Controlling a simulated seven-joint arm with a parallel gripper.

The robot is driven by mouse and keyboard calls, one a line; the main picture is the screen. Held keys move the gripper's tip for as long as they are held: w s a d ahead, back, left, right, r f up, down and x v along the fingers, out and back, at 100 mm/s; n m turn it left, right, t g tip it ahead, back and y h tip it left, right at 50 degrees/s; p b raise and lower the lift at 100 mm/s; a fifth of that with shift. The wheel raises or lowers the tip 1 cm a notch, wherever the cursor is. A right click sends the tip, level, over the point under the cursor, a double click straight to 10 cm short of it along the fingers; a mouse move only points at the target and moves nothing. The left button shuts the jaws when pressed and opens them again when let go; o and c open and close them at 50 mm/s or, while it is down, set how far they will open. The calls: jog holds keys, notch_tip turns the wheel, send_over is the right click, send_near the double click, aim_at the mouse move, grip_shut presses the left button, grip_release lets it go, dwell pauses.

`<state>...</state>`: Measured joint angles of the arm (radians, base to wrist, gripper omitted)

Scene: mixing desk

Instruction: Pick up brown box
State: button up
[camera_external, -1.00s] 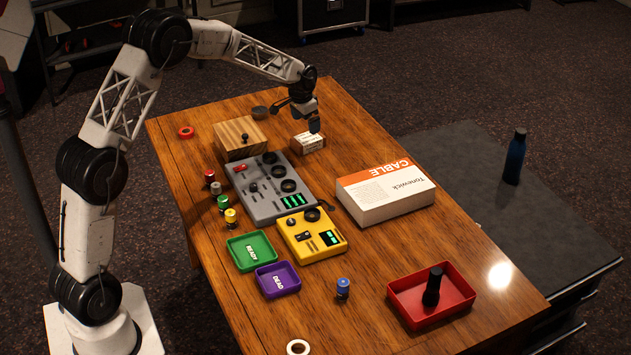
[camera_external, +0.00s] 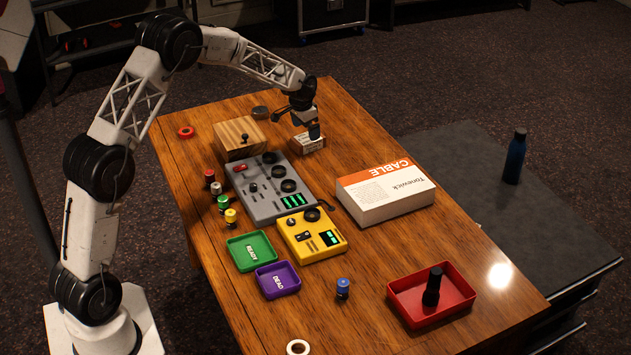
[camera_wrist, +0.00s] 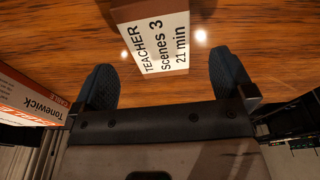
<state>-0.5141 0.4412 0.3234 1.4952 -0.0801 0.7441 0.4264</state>
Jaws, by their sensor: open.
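A small brown box (camera_external: 301,146) with a white label lies near the table's far right edge. In the wrist view the box (camera_wrist: 156,42) reads "TEACHER Scenes 3 21 min" and its brown top shows at the upper edge. My gripper (camera_external: 313,133) is just above and at the box, partly covering it in the external view. In the wrist view the two dark fingers of my gripper (camera_wrist: 165,75) are apart, one to each side of the label. The box lies between and a little beyond them; I see no contact.
A wooden box (camera_external: 232,146) with a dark knob and a grey mixer (camera_external: 262,206) stand left of the brown box. A thick CABLE book (camera_external: 385,205) lies in front to the right; its edge also shows in the wrist view (camera_wrist: 30,100). A red tray (camera_external: 455,310) is farther forward.

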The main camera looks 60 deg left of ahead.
aim_at(307, 135)
jog(key=shift+f, duration=0.2)
jog(key=shift+w+f, duration=0.2)
jog(key=shift+f, duration=1.05)
jog(key=shift+w+f, duration=0.15)
jog(key=shift+f, duration=1.1)
jog(key=c, duration=1.1)
jog(key=shift+r, duration=0.1)
jog(key=shift+r, duration=4.95)
